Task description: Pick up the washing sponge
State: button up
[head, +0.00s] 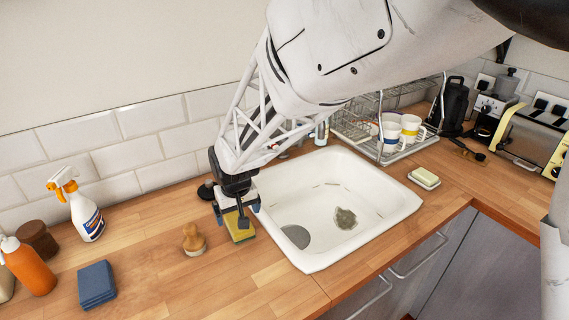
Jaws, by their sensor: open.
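The washing sponge appears to be the yellow sponge with a darker face (240,234), on the wooden counter at the left edge of the sink. My gripper (237,211) is open, close over the far part of this sponge, with a finger showing on either side. The gripper hides the sponge's far end. I cannot tell whether the fingers touch the sponge or the counter.
The white sink (380,215) lies right of my gripper. A wooden brush (194,240) stands close on the left. Farther left are a blue folded cloth or pad (97,285), a spray bottle (79,208) and an orange bottle (27,266). A dish rack (365,133) stands behind the sink.

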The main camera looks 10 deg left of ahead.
jog(key=shift+w+a+f, duration=0.1)
jog(key=shift+w+f, duration=0.05)
jog(key=shift+f, duration=0.7)
jog(key=shift+w+a+f, duration=0.1)
jog(key=shift+w+f, duration=0.05)
jog(key=shift+f, duration=0.75)
jog(key=shift+w+a+f, duration=0.1)
jog(key=shift+w+f, duration=0.05)
jog(key=shift+f, duration=0.7)
jog(key=shift+c, duration=0.4)
jog(key=c, duration=0.9)
jog(key=shift+r, duration=0.15)
jog(key=shift+c, duration=0.2)
jog(key=shift+r, duration=0.85)
jog(key=shift+s+d+r, duration=0.1)
jog(key=shift+r, duration=0.35)
jog(key=shift+s+d+r, duration=0.1)
jog(key=shift+r, duration=0.3)
jog(key=s+d, duration=0.3)
jog(key=s, duration=0.1)
jog(key=s+d+r, duration=0.1)
jog(key=s+d, duration=0.2)
jog(key=s, duration=0.1)
jog(key=s+d, duration=0.4)
jog(key=shift+r, duration=0.2)
